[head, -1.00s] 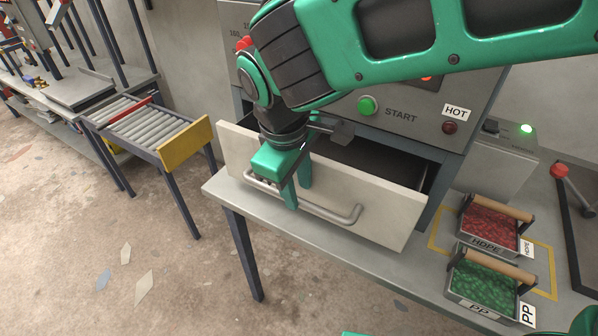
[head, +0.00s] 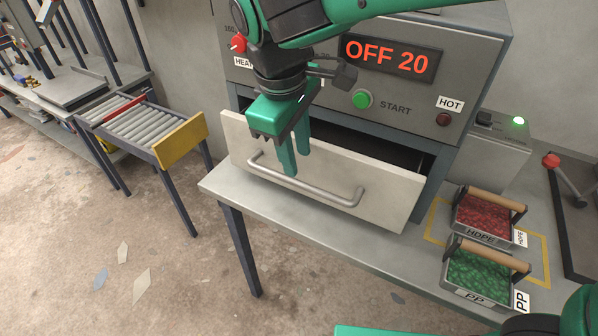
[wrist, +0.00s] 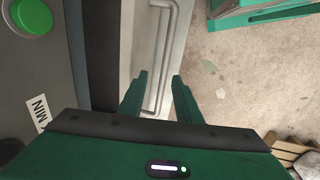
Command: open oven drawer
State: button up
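The oven drawer has a pale front panel (head: 375,183) and stands pulled out from the grey oven (head: 470,70), with a dark gap behind the panel. Its grey bar handle (head: 320,193) runs along the front; it also shows in the wrist view (wrist: 167,45). My green gripper (head: 297,162) is in front of the panel, with its fingertips pointing down near the handle. In the wrist view the fingers (wrist: 160,76) are spread, with the handle showing between and beyond them. I see no contact with the handle. The inside of the drawer is mostly hidden.
The drawer hangs over a grey bench (head: 225,192). A red HDPE tray (head: 482,235) and a green PP tray (head: 474,298) stand on the bench at the right. A roller conveyor (head: 130,125) with a yellow end plate (head: 180,142) is at the left. The floor in front is open.

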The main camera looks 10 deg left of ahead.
aim_at(299, 182)
jog(key=s+v, duration=0.1)
jog(key=v, duration=0.3)
jog(key=x, duration=1)
jog(key=shift+f, duration=0.15)
grip_shut()
